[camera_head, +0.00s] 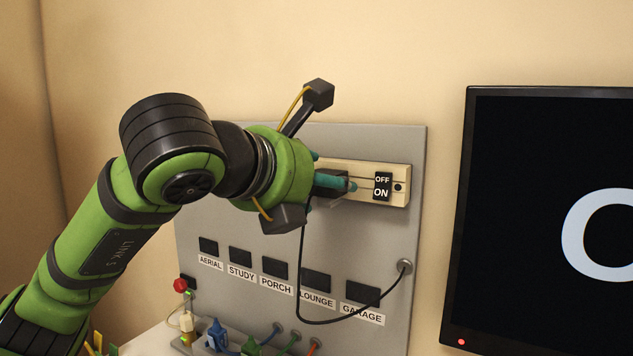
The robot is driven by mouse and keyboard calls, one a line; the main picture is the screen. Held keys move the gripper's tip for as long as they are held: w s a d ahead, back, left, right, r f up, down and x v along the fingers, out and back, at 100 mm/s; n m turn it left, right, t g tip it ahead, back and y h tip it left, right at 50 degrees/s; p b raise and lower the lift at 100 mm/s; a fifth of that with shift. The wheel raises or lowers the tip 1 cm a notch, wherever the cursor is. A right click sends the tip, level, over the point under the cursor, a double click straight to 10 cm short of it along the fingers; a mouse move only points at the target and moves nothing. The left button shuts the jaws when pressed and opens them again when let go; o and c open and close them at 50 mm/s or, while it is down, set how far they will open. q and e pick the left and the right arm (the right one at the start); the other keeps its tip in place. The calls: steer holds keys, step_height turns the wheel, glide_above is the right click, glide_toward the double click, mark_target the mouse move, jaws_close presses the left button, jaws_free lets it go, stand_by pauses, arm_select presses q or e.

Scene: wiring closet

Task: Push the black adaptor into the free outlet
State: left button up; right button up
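My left gripper (325,170) reaches in from the left with its teal fingertips at the cream outlet strip (399,172) on the grey panel. The black adaptor (331,199) shows as a dark block at the near fingertip, partly hidden by it. The fingers appear closed around it. A black cable (301,262) hangs from it and loops to a grommet (404,266) at the panel's right. The adaptor is at the strip's face; I cannot tell how far in it sits. The outlets are hidden behind the gripper. My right gripper is not in view.
A black OFF/ON switch (383,187) is on the strip's right. Labelled black sockets, such as LOUNGE (316,280), line the panel (240,300) below. Coloured plugs (217,333) and a red button (180,285) are at the lower left. A black screen (530,240) stands right.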

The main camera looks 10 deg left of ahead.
arm_select(q)
steer(key=b+v, duration=0.1)
steer(key=v, duration=0.4)
stand_by(0.4)
